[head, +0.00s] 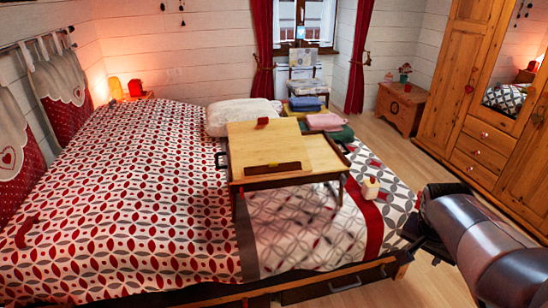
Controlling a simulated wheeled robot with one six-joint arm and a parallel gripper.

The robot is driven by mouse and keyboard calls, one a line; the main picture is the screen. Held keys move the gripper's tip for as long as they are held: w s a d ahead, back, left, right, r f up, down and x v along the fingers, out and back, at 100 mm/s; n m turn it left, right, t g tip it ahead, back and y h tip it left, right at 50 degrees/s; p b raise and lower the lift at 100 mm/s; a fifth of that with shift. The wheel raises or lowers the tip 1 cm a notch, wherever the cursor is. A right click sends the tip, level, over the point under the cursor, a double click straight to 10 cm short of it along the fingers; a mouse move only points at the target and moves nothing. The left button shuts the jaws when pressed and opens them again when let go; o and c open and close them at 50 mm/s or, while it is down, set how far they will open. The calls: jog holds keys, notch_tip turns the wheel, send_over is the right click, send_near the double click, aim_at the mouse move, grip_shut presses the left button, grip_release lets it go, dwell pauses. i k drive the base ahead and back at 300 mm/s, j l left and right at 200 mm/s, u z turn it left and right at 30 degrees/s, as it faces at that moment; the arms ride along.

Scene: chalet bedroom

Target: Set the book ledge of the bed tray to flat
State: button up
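The wooden bed tray (318,149) stands on legs on the bed, near its right side. Its left part is a light wood panel (262,145) that looks tilted, with its far edge raised. A dark brown strip, which looks like the book ledge (273,169), runs along the panel's near edge and seems to stand up from it. A small red piece (262,122) is at the panel's far edge. My gripper (420,238) is at the bed's right edge, right of and nearer than the tray, apart from it. My arm partly hides it, and its opening is unclear.
A small cream object (370,188) stands on the bed just right of the tray. A pillow (240,116) and folded cloths (325,122) lie behind it. A wooden wardrobe (478,100) stands at the right. Floor is free between bed and wardrobe.

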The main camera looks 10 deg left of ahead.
aim_at(273, 167)
jog(key=i+u, duration=0.15)
jog(key=u, duration=0.25)
jog(key=i+u, duration=0.1)
jog(key=u, duration=0.25)
jog(key=i+l+u, duration=0.1)
jog(key=u, duration=0.3)
jog(key=i+l+u, duration=0.1)
jog(key=u, duration=0.25)
jog(key=i+l+u, duration=0.1)
jog(key=l, duration=0.25)
jog(key=i+l+u, duration=0.1)
jog(key=i+l, duration=0.15)
jog(key=l, duration=0.15)
jog(key=i+l+u, duration=0.1)
jog(key=l, duration=0.3)
jog(key=i+l+u, duration=0.1)
jog(key=i+l, duration=0.15)
jog(key=l, duration=0.15)
